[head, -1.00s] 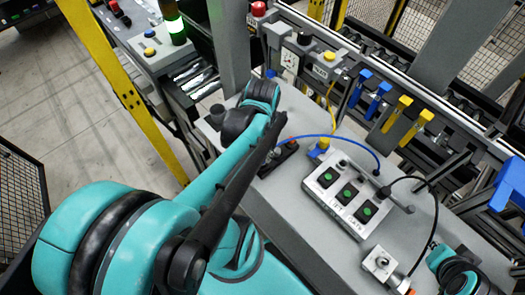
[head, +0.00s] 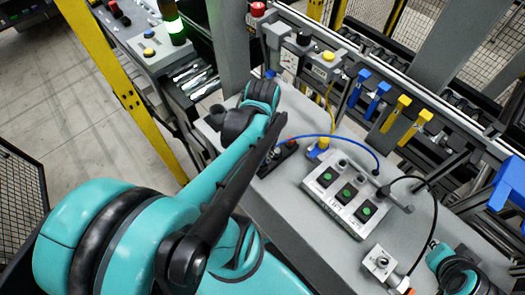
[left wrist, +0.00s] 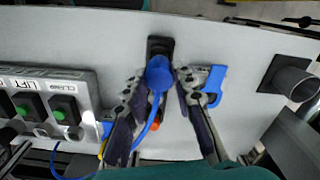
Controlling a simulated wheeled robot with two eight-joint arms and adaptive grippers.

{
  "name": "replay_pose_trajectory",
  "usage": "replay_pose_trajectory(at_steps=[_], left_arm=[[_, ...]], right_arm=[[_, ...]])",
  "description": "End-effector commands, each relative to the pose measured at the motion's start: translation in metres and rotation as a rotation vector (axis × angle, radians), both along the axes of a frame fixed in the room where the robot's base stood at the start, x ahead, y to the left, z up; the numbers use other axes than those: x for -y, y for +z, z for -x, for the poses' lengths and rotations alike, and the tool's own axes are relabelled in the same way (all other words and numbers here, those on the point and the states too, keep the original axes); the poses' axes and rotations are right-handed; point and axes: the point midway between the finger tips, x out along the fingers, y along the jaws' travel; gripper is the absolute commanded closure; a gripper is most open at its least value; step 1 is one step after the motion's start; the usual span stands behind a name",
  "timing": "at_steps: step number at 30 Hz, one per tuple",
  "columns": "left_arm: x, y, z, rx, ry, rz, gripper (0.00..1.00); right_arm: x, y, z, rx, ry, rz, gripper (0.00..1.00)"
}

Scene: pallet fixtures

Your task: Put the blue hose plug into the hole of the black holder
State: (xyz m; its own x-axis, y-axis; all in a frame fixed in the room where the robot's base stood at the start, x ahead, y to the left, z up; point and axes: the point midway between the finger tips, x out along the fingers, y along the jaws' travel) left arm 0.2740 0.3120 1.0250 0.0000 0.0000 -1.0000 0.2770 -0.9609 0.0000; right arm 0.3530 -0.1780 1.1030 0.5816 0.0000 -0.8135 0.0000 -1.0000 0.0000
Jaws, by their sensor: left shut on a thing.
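The blue hose plug (left wrist: 158,72) is between the two fingers of my left gripper (left wrist: 161,77) in the left wrist view, and the gripper is shut on it. The black holder (left wrist: 160,46) shows just beyond the plug, which covers part of it. I cannot tell whether the plug is in the hole or only over it. In the head view the holder (head: 279,158) is partly behind my left arm, and the blue hose (head: 335,137) arcs right from there.
A grey control box (head: 345,195) with green buttons stands right of the holder. A metal block (head: 380,262) is nearer the front. A blue piece (left wrist: 214,82) sits close to the left gripper's right finger. A grey round tube (left wrist: 292,80) is farther right.

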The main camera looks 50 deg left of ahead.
Motion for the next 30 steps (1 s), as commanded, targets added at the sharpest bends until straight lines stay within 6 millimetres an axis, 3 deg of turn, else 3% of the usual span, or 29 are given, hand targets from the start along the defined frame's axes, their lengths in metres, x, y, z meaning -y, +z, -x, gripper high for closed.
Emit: replay_pose_trajectory(at_steps=[30], left_arm=[[0.000,-0.025,0.000,0.000,0.000,0.000,1.00]], right_arm=[[0.000,-0.021,0.000,0.000,0.000,0.000,1.00]])
